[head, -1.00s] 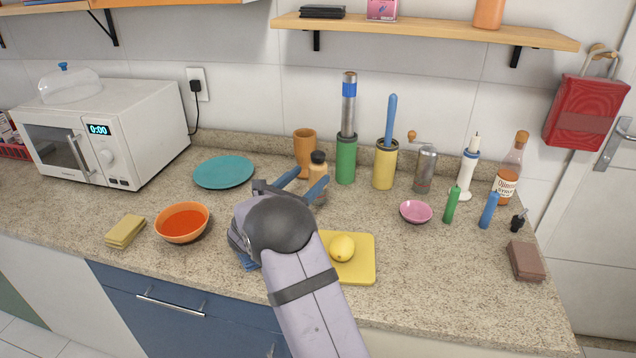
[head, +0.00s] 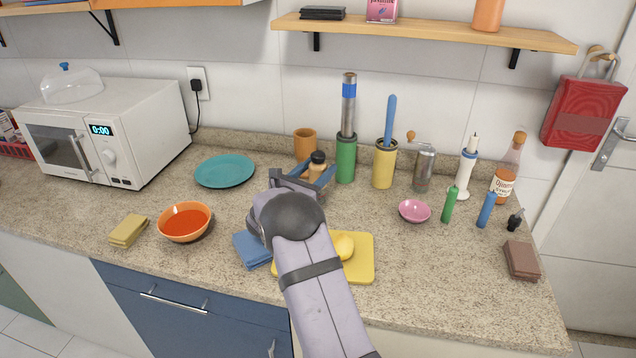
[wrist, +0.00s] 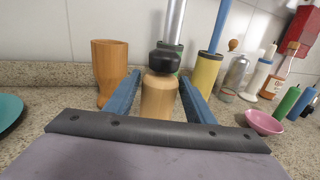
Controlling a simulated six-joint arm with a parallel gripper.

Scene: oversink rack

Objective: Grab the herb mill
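The likely herb mill (head: 317,172) has a tan wooden body and a rounded black top; it stands upright on the counter, and it also shows in the middle of the wrist view (wrist: 158,97). My gripper (head: 319,168) is open, with its two blue fingers on either side of the mill. In the wrist view the fingers (wrist: 159,76) flank the wooden body, with a narrow gap visible on each side. The mill's base is hidden behind the gripper's dark front edge. A metal crank grinder (head: 424,168) with a wooden knob stands further right.
Close behind the mill stand a brown wooden cup (head: 304,143), a green holder (head: 346,160) with a metal tube and a yellow holder (head: 384,165). A teal plate (head: 224,171) lies left. A pink bowl (head: 414,211) and a yellow board (head: 360,262) are right and in front.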

